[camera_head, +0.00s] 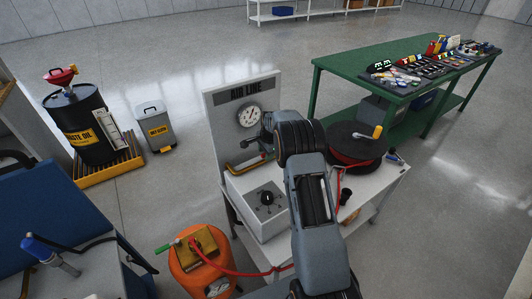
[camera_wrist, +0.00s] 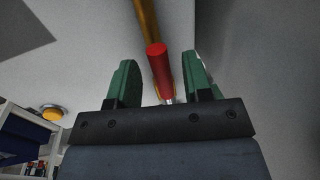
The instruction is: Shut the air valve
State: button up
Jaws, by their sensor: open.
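The air line panel (camera_head: 220,106) stands upright at the back of a grey bench, with a round gauge (camera_head: 249,116) and a brass pipe (camera_head: 243,169). In the wrist view, the valve's red handle (camera_wrist: 158,62) points toward me from beside the brass pipe (camera_wrist: 148,18). My gripper (camera_wrist: 162,83) is open, with its two green fingers on either side of the red handle. Gaps show between the handle and both fingers. In the head view, my wrist and arm hide the fingers and most of the valve.
A hose reel (camera_head: 357,143) stands on the bench right of my arm. An orange tank (camera_head: 203,266) with a red hose is in front. A green table (camera_head: 340,62) with tools is at the back right. A waste oil drum (camera_head: 83,128) and grey bin (camera_head: 155,126) stand left.

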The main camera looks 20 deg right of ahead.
jog(key=shift+f, duration=0.1)
grip_shut()
dwell(0.5)
